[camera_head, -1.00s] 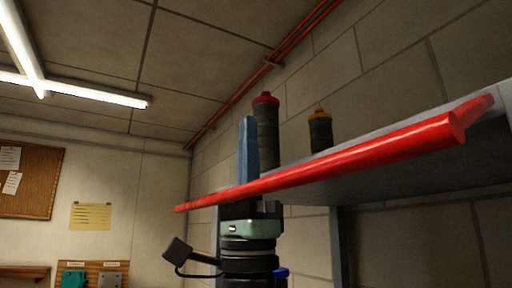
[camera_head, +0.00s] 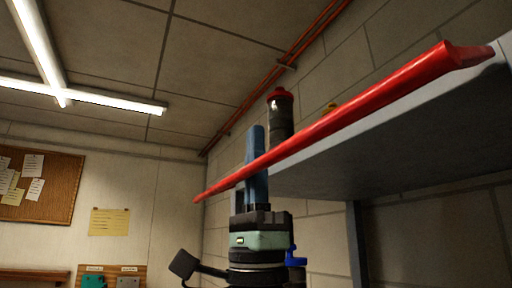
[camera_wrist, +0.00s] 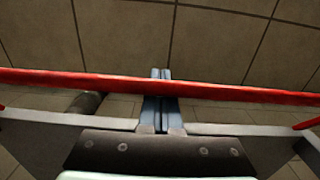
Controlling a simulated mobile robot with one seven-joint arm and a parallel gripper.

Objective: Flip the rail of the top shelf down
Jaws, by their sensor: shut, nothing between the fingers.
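The red rail (camera_head: 330,122) runs along the front of the top shelf (camera_head: 400,140), slightly above its front edge. Its right end bends back to the shelf side. My gripper (camera_head: 256,130) has blue fingers, pressed together and pointing up, with nothing between them. The rail crosses in front of the fingers, and the fingertips stand above it on the shelf side. In the wrist view the rail (camera_wrist: 230,92) also crosses over the fingers, and the tips (camera_wrist: 160,73) show beyond it. I cannot tell whether fingers and rail touch.
A dark canister with a red top (camera_head: 280,115) stands on the shelf just right of my fingers. A shelf post (camera_head: 355,240) stands below. Free air lies left of the rail, before the far wall.

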